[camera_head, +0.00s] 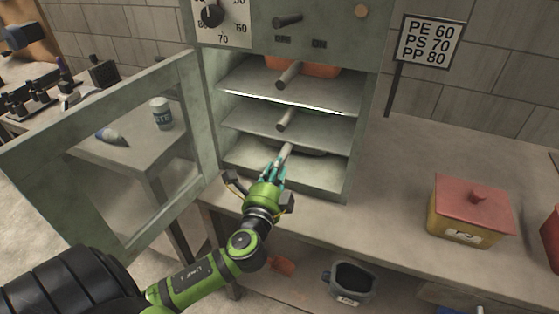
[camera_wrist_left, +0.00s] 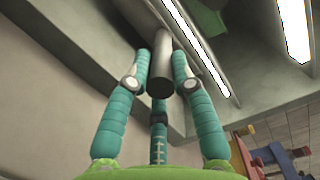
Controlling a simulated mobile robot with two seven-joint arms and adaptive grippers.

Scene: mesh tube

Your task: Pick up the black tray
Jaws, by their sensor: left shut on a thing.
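The black tray (camera_head: 312,152) is in the lowest compartment of the open oven. Only a dark sliver of it shows behind its grey handle (camera_head: 286,152), which points out of the opening. My left gripper (camera_head: 273,170) is at the oven's front, shut on this handle. My right gripper is not in view.
Two more handles (camera_head: 289,75) (camera_head: 285,120) stick out from the shelves above. The oven door (camera_head: 120,160) stands open at the left. A yellow box with a red lid (camera_head: 470,212) is on the counter at the right. The counter between is clear.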

